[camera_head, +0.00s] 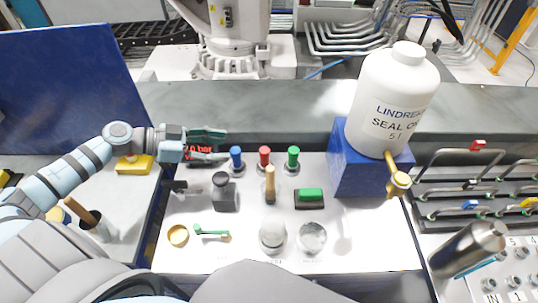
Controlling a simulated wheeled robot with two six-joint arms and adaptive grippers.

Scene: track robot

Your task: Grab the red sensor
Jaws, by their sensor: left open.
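The red sensor (265,156) stands upright on the white panel, with a red top and a metal base. It is between a blue-topped one (236,158) on its left and a green-topped one (293,158) on its right. My left gripper (222,146) comes in from the left and points right. It is open and empty, its fingers one above the other in the picture. It is left of the blue sensor, apart from the red one. A red "bar" readout shows partly behind its fingers. My right gripper is not in view.
A white oil bottle (393,98) stands on a blue block (358,167) at right. A wooden-handled tool (269,183), a black knob (222,190) and a green-topped block (309,198) sit in front of the sensors. A blue panel (66,94) stands at left.

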